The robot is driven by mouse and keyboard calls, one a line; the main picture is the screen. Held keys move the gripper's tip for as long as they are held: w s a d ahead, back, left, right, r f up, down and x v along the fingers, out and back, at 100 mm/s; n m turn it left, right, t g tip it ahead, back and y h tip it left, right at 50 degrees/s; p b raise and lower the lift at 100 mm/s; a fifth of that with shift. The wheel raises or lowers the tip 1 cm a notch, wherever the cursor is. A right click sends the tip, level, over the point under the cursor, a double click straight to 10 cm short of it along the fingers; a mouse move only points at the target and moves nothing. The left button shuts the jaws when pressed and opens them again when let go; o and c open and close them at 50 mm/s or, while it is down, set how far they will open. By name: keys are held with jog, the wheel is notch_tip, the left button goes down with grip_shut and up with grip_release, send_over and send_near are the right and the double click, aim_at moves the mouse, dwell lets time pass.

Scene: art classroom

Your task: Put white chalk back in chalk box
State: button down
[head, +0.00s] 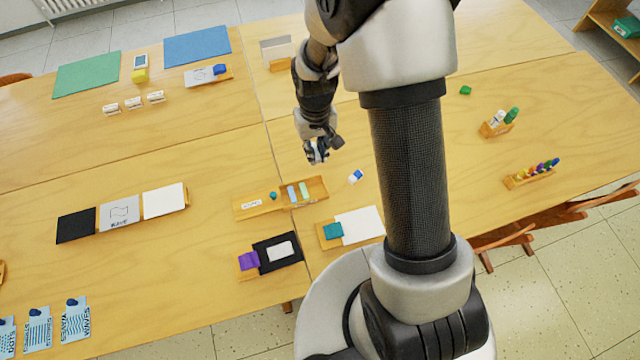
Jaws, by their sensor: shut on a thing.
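A long shallow wooden tray (312,181), which looks like the chalk box, lies on the table at the centre. Pale blue and pale green sticks stand out in its right half. A small teal piece and a white label show in its left part. My gripper (318,158) is above the table, beyond the tray's right end and apart from it. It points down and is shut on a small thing. Pale bits show between its dark fingers, consistent with white chalk, but the fingers hide most of it.
A small blue and white block (356,176) lies right of the tray. A wooden board with white paper (359,225) and a black sheet (264,262) lie in front. A wooden holder with coloured pens (528,178) stands to the right.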

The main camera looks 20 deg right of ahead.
aim_at(317, 192)
jog(key=shift+a+f, duration=0.1)
notch_tip(317, 192, down, 19)
jog(key=b, duration=0.5)
jog(key=shift+f, duration=0.2)
jog(key=shift+f, duration=0.25)
jog(key=c, duration=2)
grip_release()
jog(key=shift+b, duration=0.3)
jog(key=shift+c, duration=0.2)
jog(key=o, duration=0.5)
jog(key=shift+c, duration=0.2)
jog(key=shift+r+p, duration=0.1)
jog(key=shift+p, duration=0.2)
